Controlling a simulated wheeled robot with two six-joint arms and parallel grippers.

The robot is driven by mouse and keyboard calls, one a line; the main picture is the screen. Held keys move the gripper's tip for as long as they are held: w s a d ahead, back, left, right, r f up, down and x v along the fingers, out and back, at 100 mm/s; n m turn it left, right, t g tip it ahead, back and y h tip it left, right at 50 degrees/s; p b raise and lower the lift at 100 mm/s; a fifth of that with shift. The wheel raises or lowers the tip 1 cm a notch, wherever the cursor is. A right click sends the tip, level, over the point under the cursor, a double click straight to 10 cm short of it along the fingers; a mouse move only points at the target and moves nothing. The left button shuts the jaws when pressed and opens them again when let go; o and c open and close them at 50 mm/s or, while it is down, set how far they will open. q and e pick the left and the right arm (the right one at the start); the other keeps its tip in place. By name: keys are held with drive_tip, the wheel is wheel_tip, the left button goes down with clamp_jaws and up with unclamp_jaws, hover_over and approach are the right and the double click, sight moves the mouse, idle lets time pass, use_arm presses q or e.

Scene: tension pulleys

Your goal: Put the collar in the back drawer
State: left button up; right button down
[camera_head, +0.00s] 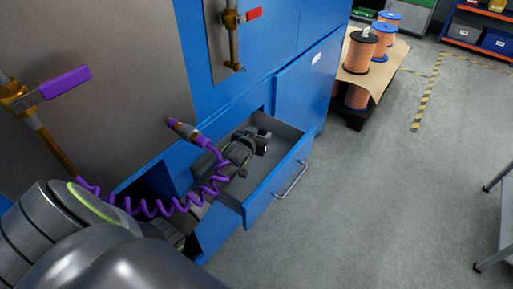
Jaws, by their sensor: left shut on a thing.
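An open drawer (263,197) with a blue front, a metal handle and grey inner walls sticks out from the low part of the blue cabinet. My left gripper (263,142) is over the drawer's opening, close to its far end. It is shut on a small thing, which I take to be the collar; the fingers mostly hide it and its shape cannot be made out. My right gripper is not in view.
The blue cabinet (310,85) stands right behind the drawer. A coiled purple hose (150,209) hangs across my left arm. A valve with a red handle (240,15) is above. Cable spools (360,52) stand on a pallet beyond.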

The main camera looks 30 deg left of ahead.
use_arm(q)
wheel_tip(320, 180, down, 4)
drive_tip(key=shift+f+b, duration=0.1)
drive_tip(key=shift+b, duration=0.25)
drive_tip(key=shift+f, duration=0.1)
drive_tip(key=shift+f+b, duration=0.45)
drive_tip(key=shift+f, duration=0.15)
drive_tip(key=o, duration=1)
drive_tip(key=shift+c, duration=0.2)
